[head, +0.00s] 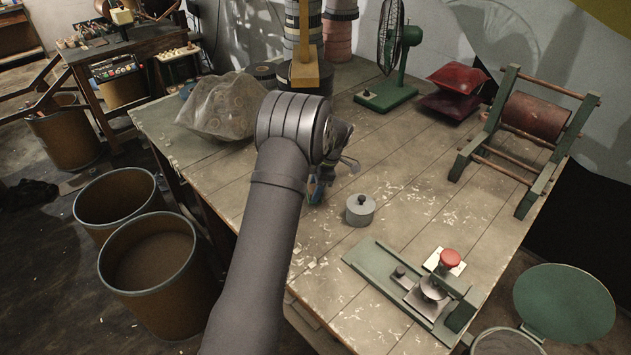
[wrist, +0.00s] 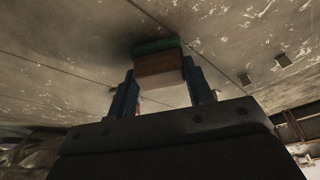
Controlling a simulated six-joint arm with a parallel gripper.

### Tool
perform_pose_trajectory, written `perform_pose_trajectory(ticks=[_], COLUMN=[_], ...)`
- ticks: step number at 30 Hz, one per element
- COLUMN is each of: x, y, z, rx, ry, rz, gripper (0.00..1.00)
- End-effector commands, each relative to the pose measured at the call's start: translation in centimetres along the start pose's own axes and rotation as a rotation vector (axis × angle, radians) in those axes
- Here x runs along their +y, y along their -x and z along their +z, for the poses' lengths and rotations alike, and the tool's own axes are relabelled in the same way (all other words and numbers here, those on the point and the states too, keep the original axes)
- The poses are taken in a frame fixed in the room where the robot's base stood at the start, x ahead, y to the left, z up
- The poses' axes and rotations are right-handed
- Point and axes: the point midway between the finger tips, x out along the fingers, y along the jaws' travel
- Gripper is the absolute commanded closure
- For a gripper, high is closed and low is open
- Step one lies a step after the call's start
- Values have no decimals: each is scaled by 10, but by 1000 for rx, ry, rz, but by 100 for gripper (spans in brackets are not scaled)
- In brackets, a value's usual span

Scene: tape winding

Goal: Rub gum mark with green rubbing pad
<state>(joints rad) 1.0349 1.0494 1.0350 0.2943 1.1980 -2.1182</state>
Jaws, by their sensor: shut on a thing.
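My gripper (wrist: 163,88) is shut on the green rubbing pad (wrist: 157,47) in the wrist view. The pad has a green face on a brown block and sits between two dark blue fingers. Its green face is at or very near the worn table surface, with a dark shadow around it; I cannot tell if it touches. In the head view my gripper (head: 316,190) is low over the table's left part, and my arm hides most of it and the pad. I cannot pick out the gum mark; pale flecks are scattered over the table.
On the table (head: 405,185), a grey lidded pot (head: 360,210) stands just right of my gripper. A green fixture with a red knob (head: 450,259) lies at the front right. A plastic bag (head: 222,105), green fan (head: 387,92) and roller frame (head: 530,118) stand farther back.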

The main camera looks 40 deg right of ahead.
Motion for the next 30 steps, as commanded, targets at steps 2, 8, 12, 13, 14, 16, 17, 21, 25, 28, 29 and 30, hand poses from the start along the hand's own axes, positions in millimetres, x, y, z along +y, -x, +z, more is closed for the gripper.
perform_pose_trajectory(ticks=[2, 8, 12, 13, 14, 16, 17, 21, 25, 28, 29, 30], x=[-1, -17, -27, -29, -32, -37, -39, -50, -59, -58, -55, -52], y=[-13, -9, -6, -6, -6, -5, -4, -2, 0, -1, -1, -2], z=[4, 15, 23, 24, 26, 29, 30, 37, 44, 43, 41, 39], rx=[1, 0, 0, 0, 0, 0, 0, 0, 0, -1, -1, -1], ry=[-2, -2, -3, -2, -2, -2, -2, -2, -3, 1, 1, 1], rz=[-2, 0, 0, 0, 0, -1, -1, -2, -1, -1, -1, -1], gripper=[72, 74, 75, 75, 75, 75, 75, 75, 75, 75, 75, 75])
